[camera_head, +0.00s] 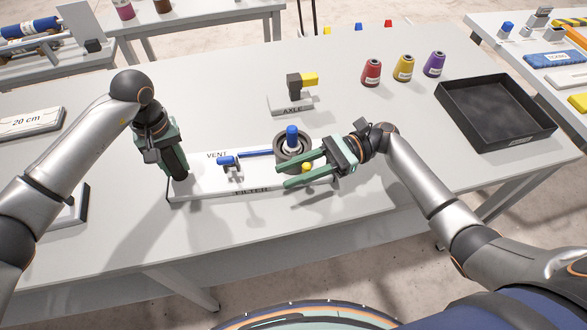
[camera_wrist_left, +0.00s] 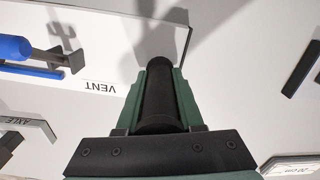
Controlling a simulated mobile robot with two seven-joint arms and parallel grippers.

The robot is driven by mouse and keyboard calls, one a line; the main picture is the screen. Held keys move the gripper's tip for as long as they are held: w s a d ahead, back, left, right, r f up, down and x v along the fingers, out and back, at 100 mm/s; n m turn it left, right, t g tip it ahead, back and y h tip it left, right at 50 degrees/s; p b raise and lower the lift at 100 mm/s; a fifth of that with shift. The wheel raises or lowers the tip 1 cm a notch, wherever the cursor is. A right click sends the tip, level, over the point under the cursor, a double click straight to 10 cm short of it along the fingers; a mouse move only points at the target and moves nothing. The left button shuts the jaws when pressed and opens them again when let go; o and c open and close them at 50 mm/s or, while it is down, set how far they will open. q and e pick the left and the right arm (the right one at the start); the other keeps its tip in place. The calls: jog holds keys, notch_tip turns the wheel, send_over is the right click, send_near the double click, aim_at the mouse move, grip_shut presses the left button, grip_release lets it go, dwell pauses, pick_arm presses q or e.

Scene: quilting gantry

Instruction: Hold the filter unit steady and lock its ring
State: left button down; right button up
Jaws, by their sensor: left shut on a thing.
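The filter unit has a white base (camera_head: 215,185) with VENT and FILTER labels. On its right stands a dark round ring (camera_head: 281,146) around a pale centre with a blue-capped post (camera_head: 292,137). A small yellow part (camera_head: 306,167) shows at the ring's front. A blue-handled vent lever (camera_head: 227,161) lies left of the ring. My left gripper (camera_head: 178,170) is shut on a black cylindrical handle (camera_wrist_left: 157,95) at the base's left end. My right gripper (camera_head: 298,169) is open, its two green fingers pointing left beside and over the ring's front right. I cannot tell whether they touch it.
Behind the unit is the AXLE block (camera_head: 291,103) with a black and yellow part. A black tray (camera_head: 455,105) is at right. A 20 cm block (camera_head: 30,122) lies at left.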

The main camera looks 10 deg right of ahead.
pick_arm(q)
jog(key=shift+s+f, duration=0.15)
jog(key=shift+f, duration=0.2)
pick_arm(e)
jog(key=w+d, duration=0.2)
jog(key=d, duration=0.9)
jog(key=shift+d, duration=0.4)
pick_arm(q)
jog(key=shift+a, duration=0.1)
pick_arm(e)
jog(key=shift+r, duration=0.1)
pick_arm(q)
jog(key=c, duration=0.9)
grip_release()
jog(key=o, duration=0.4)
jog(key=shift+r, duration=0.1)
jog(key=shift+o, duration=0.2)
pick_arm(e)
jog(key=shift+w, duration=0.1)
pick_arm(q)
jog(key=shift+w+r, duration=0.15)
jog(key=shift+w, duration=0.05)
